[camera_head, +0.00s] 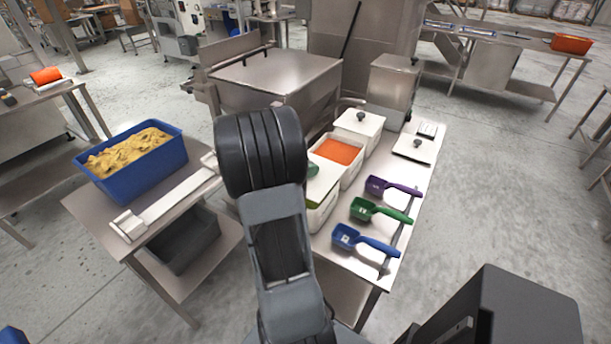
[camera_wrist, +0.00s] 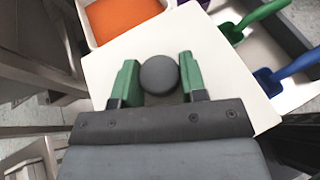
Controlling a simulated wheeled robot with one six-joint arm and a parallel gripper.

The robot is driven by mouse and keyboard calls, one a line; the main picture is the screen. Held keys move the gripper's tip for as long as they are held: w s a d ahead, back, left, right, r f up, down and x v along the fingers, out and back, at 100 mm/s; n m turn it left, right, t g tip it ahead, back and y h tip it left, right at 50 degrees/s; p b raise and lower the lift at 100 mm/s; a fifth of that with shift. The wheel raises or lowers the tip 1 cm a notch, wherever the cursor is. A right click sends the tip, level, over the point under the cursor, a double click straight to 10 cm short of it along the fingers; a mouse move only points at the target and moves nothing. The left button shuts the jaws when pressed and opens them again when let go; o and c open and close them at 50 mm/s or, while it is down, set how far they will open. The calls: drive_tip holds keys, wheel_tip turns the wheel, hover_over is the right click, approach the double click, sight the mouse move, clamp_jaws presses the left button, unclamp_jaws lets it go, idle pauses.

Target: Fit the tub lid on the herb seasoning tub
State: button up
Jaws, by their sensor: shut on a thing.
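My gripper (camera_wrist: 158,66) is shut on the dark round knob of a white tub lid (camera_wrist: 216,76), with one green finger on each side of the knob. In the head view the lid (camera_head: 325,183) is over the nearest white tub (camera_head: 321,216), which is partly hidden by my arm. A thin green strip shows between lid and tub there, likely the herb seasoning. Whether the lid touches the rim I cannot tell. In the wrist view the lid hides the tub.
An open tub of orange seasoning (camera_head: 340,151) stands just behind, then a lidded tub (camera_head: 358,124). Another knobbed lid (camera_head: 414,148) lies at the right. Purple (camera_head: 378,185), green (camera_head: 364,209) and blue (camera_head: 348,236) scoops lie beside the tubs. A blue crate (camera_head: 151,184) stands left.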

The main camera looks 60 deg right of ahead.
drive_tip(key=shift+w+a+f, duration=0.1)
drive_tip(key=shift+w+f, duration=0.1)
drive_tip(key=shift+f, duration=1.6)
drive_tip(key=shift+f, duration=0.1)
drive_tip(key=o, duration=1)
drive_tip(key=shift+c, duration=0.2)
drive_tip(key=shift+r, duration=0.25)
drive_tip(key=v, duration=1.2)
drive_tip(key=a+r+m+t+y, duration=0.1)
drive_tip(key=a+m+t+y, duration=0.3)
drive_tip(key=a, duration=1)
drive_tip(key=s+a+r+m+t+y, duration=0.1)
drive_tip(key=a+m+t+y, duration=0.4)
drive_tip(key=a, duration=0.9)
drive_tip(key=r+m+y, duration=0.1)
drive_tip(key=m+y, duration=0.2)
drive_tip(key=m, duration=0.1)
drive_tip(key=shift+s+a+y, duration=0.3)
drive_tip(key=shift+s+a, duration=0.05)
